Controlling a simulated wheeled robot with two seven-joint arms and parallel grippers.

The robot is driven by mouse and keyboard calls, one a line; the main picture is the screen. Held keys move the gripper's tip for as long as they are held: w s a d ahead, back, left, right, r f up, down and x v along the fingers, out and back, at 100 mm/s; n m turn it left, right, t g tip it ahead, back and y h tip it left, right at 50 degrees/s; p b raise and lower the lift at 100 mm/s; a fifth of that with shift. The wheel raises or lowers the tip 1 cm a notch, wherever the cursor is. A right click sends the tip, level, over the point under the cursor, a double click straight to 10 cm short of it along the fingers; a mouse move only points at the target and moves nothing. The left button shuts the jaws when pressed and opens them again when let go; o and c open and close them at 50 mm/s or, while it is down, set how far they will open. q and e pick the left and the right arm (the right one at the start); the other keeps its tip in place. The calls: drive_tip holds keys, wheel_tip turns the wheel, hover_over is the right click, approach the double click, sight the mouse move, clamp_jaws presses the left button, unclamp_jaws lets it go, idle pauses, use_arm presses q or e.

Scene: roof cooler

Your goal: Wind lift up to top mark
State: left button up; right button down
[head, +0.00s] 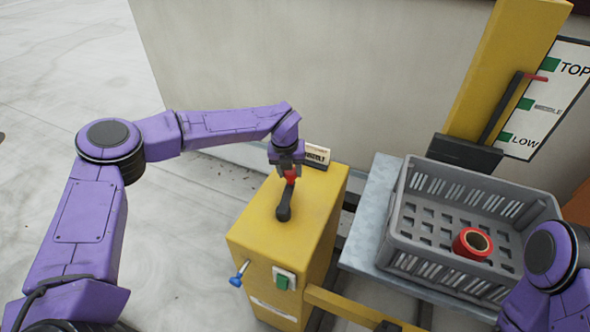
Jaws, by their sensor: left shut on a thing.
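The yellow winch box (245,240) stands in the middle, with a black crank (284,205) on its top. My left gripper (289,172) reaches down from above and is shut on the red crank handle (291,176). The lift platform (366,232) is grey metal and carries a grey crate (405,238). The sign (550,100) beside the mast has green marks for TOP, MIDDLE and LOW. The red pointer (536,77) stands between TOP and MIDDLE, closer to TOP. My right arm shows at the lower right, but its gripper is out of view.
A red roll (472,244) lies in the crate. The winch box has a blue-tipped lever (239,274) and a green switch (283,281) on its front. A small labelled plate (317,156) is behind the crank. The yellow mast (500,70) rises behind the crate. Floor at left is clear.

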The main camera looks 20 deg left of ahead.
use_arm(q)
drive_tip(key=shift+w+a+r, duration=0.15)
drive_tip(key=shift+a+r, duration=0.05)
drive_tip(key=shift+a, duration=0.15)
drive_tip(key=shift+s+a, duration=0.25)
drive_tip(key=shift+a, duration=0.7)
drive_tip(key=shift+s+a+f+p, duration=0.1)
drive_tip(key=shift+s+a+p, duration=0.35)
drive_tip(key=shift+a, duration=0.35)
